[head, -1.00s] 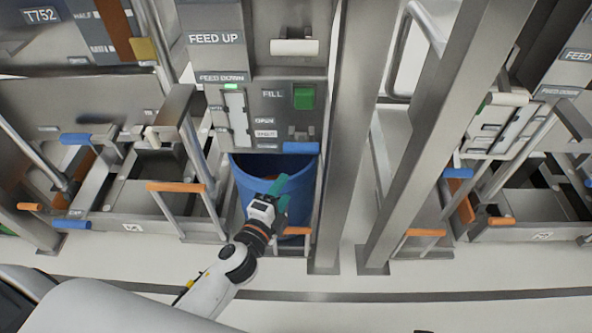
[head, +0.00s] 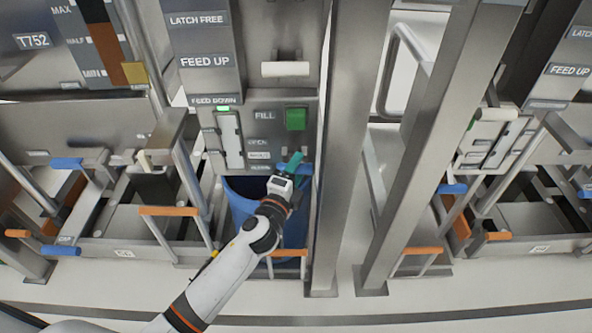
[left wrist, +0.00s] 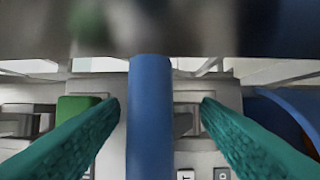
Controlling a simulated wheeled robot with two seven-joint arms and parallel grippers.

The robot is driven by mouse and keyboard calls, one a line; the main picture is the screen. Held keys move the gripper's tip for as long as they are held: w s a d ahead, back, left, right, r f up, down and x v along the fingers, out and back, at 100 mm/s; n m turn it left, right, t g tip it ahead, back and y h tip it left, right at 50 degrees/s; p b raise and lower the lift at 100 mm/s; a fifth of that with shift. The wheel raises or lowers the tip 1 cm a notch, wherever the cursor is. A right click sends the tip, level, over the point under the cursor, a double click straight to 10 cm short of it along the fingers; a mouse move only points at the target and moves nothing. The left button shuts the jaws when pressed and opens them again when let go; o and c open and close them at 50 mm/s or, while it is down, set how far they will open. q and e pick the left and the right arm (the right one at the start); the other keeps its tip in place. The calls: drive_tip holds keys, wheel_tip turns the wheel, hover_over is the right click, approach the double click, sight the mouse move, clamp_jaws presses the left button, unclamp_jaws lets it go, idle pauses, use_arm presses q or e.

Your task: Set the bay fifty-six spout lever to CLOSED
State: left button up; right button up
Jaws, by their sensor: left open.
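The spout lever's blue handle (left wrist: 150,125) runs between my left gripper's two teal fingers in the left wrist view, with a gap on each side. In the head view my left gripper (head: 293,164) is open at the lever, under the FILL panel (head: 265,130), and hides much of the handle. Small labels (head: 258,155) beside the lever are partly readable at best; I cannot tell the lever's setting. A green button (head: 296,119) sits above the gripper. I cannot read a bay number. My right gripper is not in view.
A blue bin (head: 240,205) stands below the panel, behind my left arm. A steel post (head: 345,140) rises close to the right of the gripper. An orange-handled bar (head: 289,253) is low in front of the bin. Neighbouring bays have similar blue and orange handles.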

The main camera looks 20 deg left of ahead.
use_arm(q)
drive_tip(key=shift+w, duration=0.15)
drive_tip(key=shift+c, duration=0.5)
clamp_jaws()
drive_tip(key=shift+r, duration=0.1)
